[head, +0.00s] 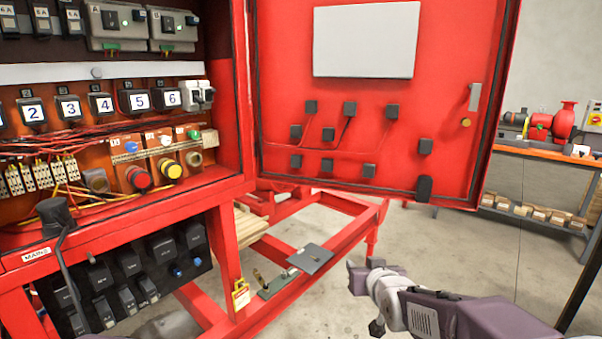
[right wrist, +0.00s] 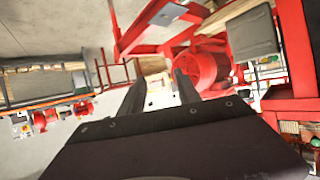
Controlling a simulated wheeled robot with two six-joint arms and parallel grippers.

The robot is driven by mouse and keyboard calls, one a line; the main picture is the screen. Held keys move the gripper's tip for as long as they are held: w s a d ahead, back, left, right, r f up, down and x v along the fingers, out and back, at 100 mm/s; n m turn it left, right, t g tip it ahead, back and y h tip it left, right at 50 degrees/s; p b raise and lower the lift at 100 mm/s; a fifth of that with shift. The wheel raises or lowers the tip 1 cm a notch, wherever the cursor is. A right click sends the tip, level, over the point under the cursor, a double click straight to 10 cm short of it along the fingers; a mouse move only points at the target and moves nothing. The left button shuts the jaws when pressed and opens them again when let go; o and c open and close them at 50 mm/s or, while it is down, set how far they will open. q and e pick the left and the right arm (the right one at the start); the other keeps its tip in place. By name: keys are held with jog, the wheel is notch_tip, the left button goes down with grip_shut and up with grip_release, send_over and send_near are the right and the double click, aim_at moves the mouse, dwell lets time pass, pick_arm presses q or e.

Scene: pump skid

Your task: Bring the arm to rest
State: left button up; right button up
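My right arm comes in from the lower right of the head view, grey-purple with a pale wrist joint. Its right gripper (head: 366,270) hangs over the bare concrete floor, right of the red skid frame (head: 330,262). In the right wrist view the two dark fingers (right wrist: 160,92) stand apart with a gap between them. Nothing is seen held there; a wooden block and a red motor (right wrist: 200,68) show beyond the fingers. My left gripper is not in view.
An open red cabinet (head: 238,95) with switches stands at left, its door (head: 385,110) swung out to the right. A workbench (head: 535,155) with a red pump stands at right. Floor right of the frame is clear.

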jog(key=s+d+f+g, duration=0.2)
jog(key=s+f+g, duration=0.4)
jog(key=s+f, duration=0.55)
jog(key=s+d+f+g, duration=0.1)
jog(key=s+f+g, duration=0.6)
jog(key=s, duration=0.8)
notch_tip(320, 180, up, 19)
jog(key=t+p, duration=0.1)
jog(key=p, duration=1.9)
jog(key=shift+m+h, duration=0.4)
jog(key=shift+f, duration=0.1)
